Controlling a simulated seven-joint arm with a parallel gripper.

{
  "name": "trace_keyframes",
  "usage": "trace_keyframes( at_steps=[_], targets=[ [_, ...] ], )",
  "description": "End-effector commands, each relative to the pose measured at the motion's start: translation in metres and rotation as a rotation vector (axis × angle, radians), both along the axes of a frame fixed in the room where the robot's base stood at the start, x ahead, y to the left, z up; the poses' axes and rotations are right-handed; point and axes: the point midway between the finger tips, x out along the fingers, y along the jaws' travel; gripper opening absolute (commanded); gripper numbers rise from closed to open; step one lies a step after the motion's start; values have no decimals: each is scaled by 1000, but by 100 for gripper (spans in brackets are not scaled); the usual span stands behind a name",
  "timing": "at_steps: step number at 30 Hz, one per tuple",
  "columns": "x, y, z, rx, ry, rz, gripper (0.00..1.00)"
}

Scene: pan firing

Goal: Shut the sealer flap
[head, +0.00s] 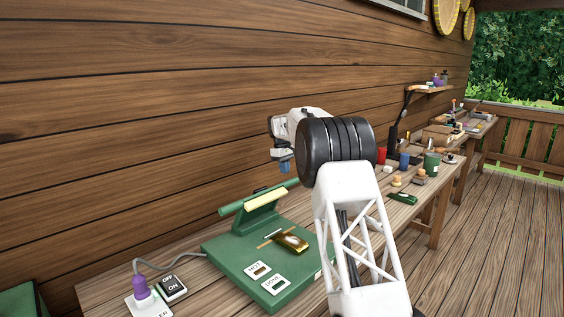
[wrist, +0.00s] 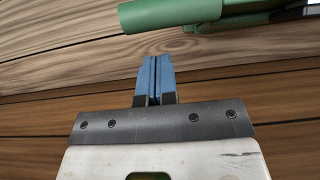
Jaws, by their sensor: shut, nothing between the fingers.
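The sealer is a green machine with a flat base (head: 232,262) on the wooden bench. Its green flap (head: 243,207) is raised and tilted above the base, with a cream strip (head: 266,200) along it. The flap's rounded green end also shows at the top of the wrist view (wrist: 170,14). My gripper (head: 285,167) has blue fingers and is above and to the right of the flap in the head view. In the wrist view my gripper (wrist: 156,62) has its fingers together and empty, apart from the green part. My arm hides part of the bench behind it.
A gold packet (head: 291,242) and a thin stick lie on the sealer's base near two labelled indicators. A purple plug (head: 141,287) and an ON/OFF switch (head: 172,288) are at left. Cups (head: 404,160) and small items stand farther along the bench. The wooden wall is close behind.

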Motion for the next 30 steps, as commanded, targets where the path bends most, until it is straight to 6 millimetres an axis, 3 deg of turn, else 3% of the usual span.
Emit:
trace_keyframes(
  at_steps=[10,30],
  targets=[
    [-13,-13,-14,0,1,0,0],
    [-16,-15,-15,10,-8,0,0]
  ],
)
